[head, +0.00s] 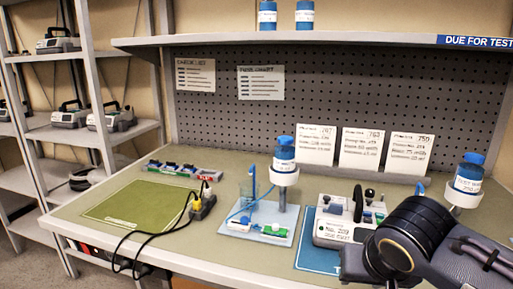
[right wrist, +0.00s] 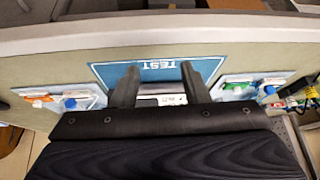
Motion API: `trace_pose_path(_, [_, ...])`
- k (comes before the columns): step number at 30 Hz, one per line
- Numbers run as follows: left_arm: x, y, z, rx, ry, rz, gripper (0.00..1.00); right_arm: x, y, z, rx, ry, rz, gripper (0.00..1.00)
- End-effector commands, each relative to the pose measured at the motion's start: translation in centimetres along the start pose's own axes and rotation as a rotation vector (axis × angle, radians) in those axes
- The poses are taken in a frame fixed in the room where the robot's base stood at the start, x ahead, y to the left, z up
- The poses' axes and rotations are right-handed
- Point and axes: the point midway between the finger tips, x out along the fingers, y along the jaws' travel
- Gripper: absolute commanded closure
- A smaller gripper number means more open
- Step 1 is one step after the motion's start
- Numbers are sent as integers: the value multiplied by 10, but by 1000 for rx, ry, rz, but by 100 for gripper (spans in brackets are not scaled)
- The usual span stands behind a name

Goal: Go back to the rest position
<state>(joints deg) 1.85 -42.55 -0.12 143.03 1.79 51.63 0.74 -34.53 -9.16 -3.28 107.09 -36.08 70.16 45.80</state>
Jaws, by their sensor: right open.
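My right arm comes in at the lower right of the head view, and its dark gripper (head: 362,264) is low at the front of the pump (head: 335,236). The pump is white and grey with a black handle and stands on a blue mat (head: 308,258). In the right wrist view my right gripper (right wrist: 159,72) has its two fingers apart. Part of the white pump (right wrist: 165,100) shows between them, over the blue mat marked TEST (right wrist: 112,72). I cannot tell whether the fingers touch the pump. My left gripper is not in view.
A stand with a blue-capped bottle (head: 284,155) is left of the pump; another bottle (head: 468,175) is behind my arm. A green mat (head: 140,207) lies bare at left, beside a yellow tester with black cables (head: 203,203). Shelves with pumps (head: 70,115) stand far left.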

Motion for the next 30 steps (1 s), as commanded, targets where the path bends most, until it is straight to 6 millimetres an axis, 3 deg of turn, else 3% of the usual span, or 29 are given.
trace_pose_path(3, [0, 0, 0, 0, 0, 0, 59, 11, 26, 36, -3, -65, -64, 59])
trace_pose_path(9, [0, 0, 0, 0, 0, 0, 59, 25, 49, 100, 2, -122, -197, 59])
trace_pose_path(15, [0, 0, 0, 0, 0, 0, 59, 35, 53, 152, 32, -106, -304, 59])
trace_pose_path(20, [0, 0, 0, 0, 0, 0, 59, 44, 49, 184, 67, -60, -358, 59])
trace_pose_path(30, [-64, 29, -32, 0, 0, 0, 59, -24, 44, 145, 55, -61, -363, 59])
